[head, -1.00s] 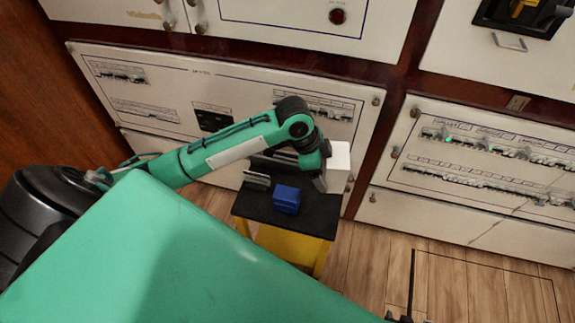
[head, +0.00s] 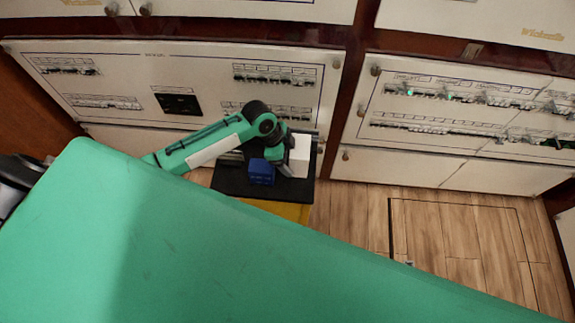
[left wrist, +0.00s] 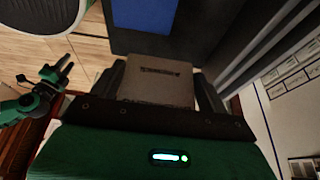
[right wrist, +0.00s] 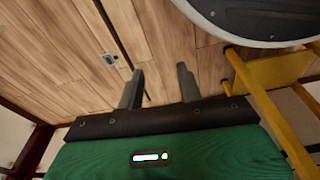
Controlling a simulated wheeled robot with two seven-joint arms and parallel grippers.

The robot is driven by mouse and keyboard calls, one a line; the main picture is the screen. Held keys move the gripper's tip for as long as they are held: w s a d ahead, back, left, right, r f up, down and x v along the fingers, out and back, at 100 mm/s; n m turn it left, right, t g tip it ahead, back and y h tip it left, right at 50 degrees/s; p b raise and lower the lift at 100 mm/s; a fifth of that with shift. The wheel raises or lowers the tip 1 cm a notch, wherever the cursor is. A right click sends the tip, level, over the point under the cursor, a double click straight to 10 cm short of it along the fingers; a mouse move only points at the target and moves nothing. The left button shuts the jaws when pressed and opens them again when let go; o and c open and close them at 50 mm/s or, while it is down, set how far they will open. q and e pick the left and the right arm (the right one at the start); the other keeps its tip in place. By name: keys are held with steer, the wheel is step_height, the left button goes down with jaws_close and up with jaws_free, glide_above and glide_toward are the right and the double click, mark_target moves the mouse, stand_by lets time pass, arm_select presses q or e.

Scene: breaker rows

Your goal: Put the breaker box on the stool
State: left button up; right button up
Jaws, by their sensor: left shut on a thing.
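A pale box with dark print, which looks like the breaker box (head: 301,152), is between the fingers of my left gripper (left wrist: 160,84). The gripper is shut on it at the right side of a black-topped yellow stand (head: 232,187); I cannot tell if the box touches the top. The box also fills the jaws in the left wrist view (left wrist: 158,90). My green body hides the stool in the head view.
Breaker panels (head: 110,75) line the wall behind the stand. Wooden floor (head: 360,210) right of the stand is clear.

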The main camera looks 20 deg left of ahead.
arm_select(q)
steer(key=shift+f, duration=1.5)
step_height(320, 180, down, 2)
steer(key=shift+f, duration=0.55)
arm_select(e)
steer(key=shift+w+a+r, duration=0.1)
steer(key=shift+w+r, duration=0.1)
steer(key=shift+r, duration=0.25)
steer(key=shift+w+a+r, duration=0.1)
steer(key=shift+w+r, duration=0.05)
steer(key=shift+r, duration=0.3)
arm_select(q)
steer(key=shift+f+b, duration=0.15)
steer(key=shift+b, duration=0.15)
steer(key=o, duration=1.3)
steer(key=shift+o, duration=0.2)
arm_select(e)
steer(key=shift+w+r, duration=0.1)
steer(key=shift+r, duration=0.05)
